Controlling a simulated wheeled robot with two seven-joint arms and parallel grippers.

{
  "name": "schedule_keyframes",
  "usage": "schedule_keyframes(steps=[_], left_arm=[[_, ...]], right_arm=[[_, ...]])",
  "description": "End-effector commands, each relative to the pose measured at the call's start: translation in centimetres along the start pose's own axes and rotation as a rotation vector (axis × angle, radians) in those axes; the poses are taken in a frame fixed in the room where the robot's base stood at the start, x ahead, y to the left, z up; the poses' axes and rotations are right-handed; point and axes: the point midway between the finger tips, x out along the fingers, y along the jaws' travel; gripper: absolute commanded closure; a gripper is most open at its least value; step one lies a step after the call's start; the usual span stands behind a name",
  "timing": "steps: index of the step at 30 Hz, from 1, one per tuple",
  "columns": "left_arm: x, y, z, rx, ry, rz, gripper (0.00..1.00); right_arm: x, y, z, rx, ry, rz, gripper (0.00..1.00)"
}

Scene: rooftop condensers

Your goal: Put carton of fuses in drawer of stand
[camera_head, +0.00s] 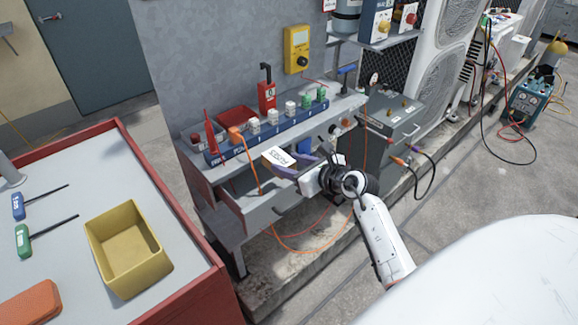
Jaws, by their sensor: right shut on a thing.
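The carton of fuses (279,157) is a small box with a white top lettered FUSES. It is in the jaws of my right gripper (292,170), whose arm comes in from the lower right. The gripper is shut on the carton and holds it above the front of the grey stand (340,105). The drawer (263,218) of the stand appears pulled out below the carton. Its inside is partly hidden by the gripper and the carton. My left gripper is not in view.
A blue strip (240,146) with several small fuse-like parts, a red tray (236,119) and tools lie on the stand's top. An orange cable (257,178) hangs over its front. A red cart (205,285) with a yellow bin (128,249) stands at left.

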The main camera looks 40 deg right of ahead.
Motion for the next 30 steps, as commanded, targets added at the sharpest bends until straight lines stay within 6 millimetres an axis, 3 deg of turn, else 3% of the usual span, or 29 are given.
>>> schedule_keyframes(steps=[23, 24, 26, 30], left_arm=[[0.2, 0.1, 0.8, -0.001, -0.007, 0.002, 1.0], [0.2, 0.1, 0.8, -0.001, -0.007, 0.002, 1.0], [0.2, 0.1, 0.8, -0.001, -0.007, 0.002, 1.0], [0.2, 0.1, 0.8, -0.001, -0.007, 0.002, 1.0]], right_arm=[[0.5, 0.0, -1.1, -0.001, -0.001, 0.0, 0.81], [0.5, 0.0, -1.2, -0.001, 0.0, 0.0, 0.51], [0.5, 0.0, -1.2, -0.001, -0.001, 0.0, 0.41], [0.5, 0.0, -1.2, 0.0, -0.001, 0.0, 0.39]])
